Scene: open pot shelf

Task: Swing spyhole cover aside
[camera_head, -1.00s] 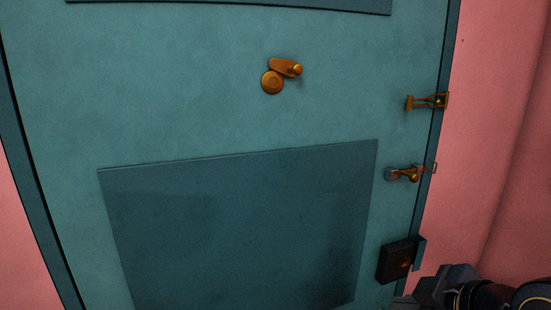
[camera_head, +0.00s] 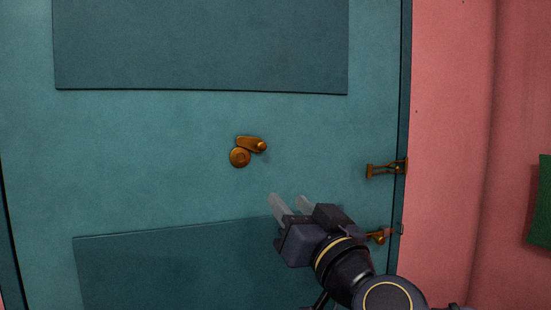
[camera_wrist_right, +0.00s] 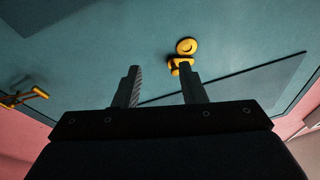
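The brass spyhole cover (camera_head: 250,144) is on the teal door, a short tilted piece with a small knob at its right end. A round brass disc (camera_head: 240,158) adjoins its lower left; whether the spyhole is exposed cannot be told. My right gripper (camera_head: 287,200) is open and empty, below and slightly right of the cover, its fingers pointing up toward it without touching. My left gripper is not in view.
A brass latch (camera_head: 386,169) sits at the door's right edge. A brass handle (camera_head: 378,237) below it is partly hidden by my right arm. Recessed panels lie above (camera_head: 200,45) and below (camera_head: 160,265). A pink wall (camera_head: 450,150) adjoins, with a green object (camera_head: 541,205) at far right.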

